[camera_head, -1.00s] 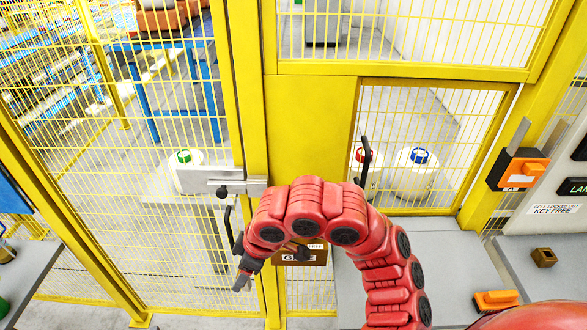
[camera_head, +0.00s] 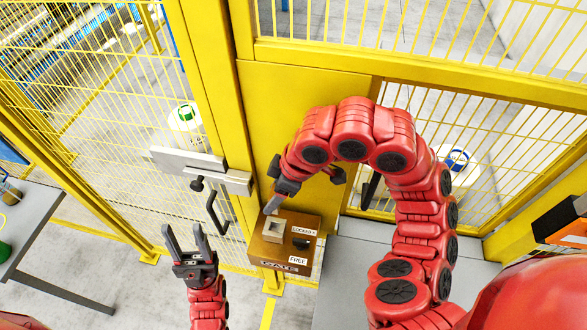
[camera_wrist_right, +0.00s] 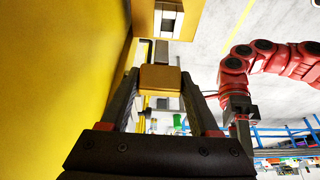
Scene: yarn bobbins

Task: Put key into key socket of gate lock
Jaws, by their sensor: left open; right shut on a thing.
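The gate lock is a brown box (camera_head: 265,252) labelled GATE, LOCKED and FREE, low on the yellow gate post. A pale square socket (camera_head: 273,230) is on its top left, with a dark knob (camera_head: 300,243) to the right. My right gripper (camera_head: 272,204) points down just above the socket, apart from it. My left gripper (camera_head: 190,240) is open and empty, left of the box.
A grey latch (camera_head: 190,160) with a black handle (camera_head: 216,212) crosses the gate edge above and left of the box. Yellow mesh fence surrounds it. A grey table (camera_head: 50,240) stands at the left, a grey surface (camera_head: 350,270) at the right. Floor around my left gripper is clear.

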